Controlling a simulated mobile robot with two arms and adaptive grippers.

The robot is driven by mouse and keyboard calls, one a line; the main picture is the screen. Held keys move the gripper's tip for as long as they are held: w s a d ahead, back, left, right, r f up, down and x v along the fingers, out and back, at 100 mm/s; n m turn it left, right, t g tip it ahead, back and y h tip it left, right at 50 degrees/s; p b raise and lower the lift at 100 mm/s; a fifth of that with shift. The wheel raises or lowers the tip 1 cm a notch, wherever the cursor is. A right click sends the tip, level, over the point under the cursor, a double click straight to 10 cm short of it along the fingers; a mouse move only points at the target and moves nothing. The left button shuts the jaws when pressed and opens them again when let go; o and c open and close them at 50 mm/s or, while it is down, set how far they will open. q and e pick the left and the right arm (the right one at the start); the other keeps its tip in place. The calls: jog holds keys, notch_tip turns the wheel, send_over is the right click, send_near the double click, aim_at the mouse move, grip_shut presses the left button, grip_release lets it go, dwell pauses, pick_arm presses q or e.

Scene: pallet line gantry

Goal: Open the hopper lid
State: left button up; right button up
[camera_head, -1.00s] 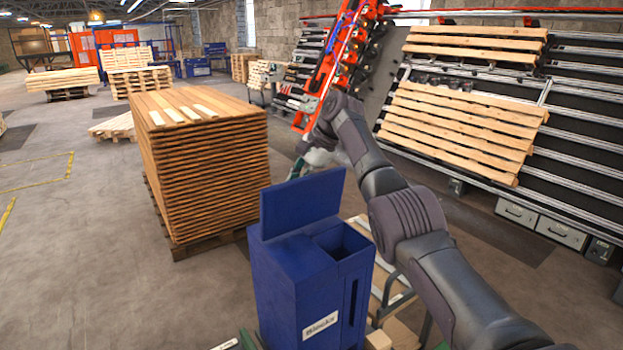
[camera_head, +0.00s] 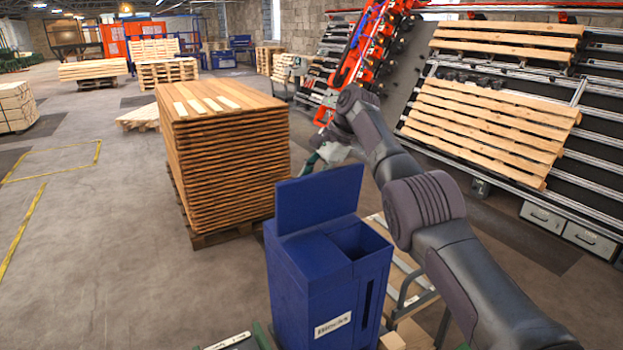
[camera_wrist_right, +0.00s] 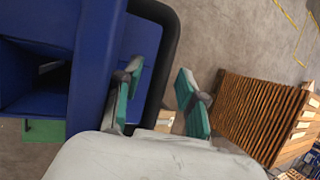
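The blue hopper (camera_head: 297,290) with a white label stands at the lower middle of the head view. Its lid (camera_head: 318,198) stands raised and nearly upright at the back left, and the square opening (camera_head: 362,240) at the top right is uncovered. My right gripper (camera_head: 325,157) is behind the lid, its fingers mostly hidden there. In the right wrist view, its two green-padded fingers (camera_wrist_right: 160,96) are apart. The left finger is close to a blue panel with a dark edge; I cannot tell whether it touches. My left gripper is not in view.
A tall stack of brown boards (camera_head: 225,150) stands on a pallet left of the hopper. A sloped rack with slatted pallets (camera_head: 490,125) is at the right. A red machine (camera_head: 365,45) stands behind my arm. Floor is free at the far left.

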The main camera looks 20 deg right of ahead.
jog(key=s+d+r, duration=0.4)
jog(key=s+d, duration=0.3)
jog(key=d, duration=0.5)
jog(key=shift+s+d, duration=0.15)
jog(key=shift+s, duration=0.15)
jog(key=shift+r, duration=0.1)
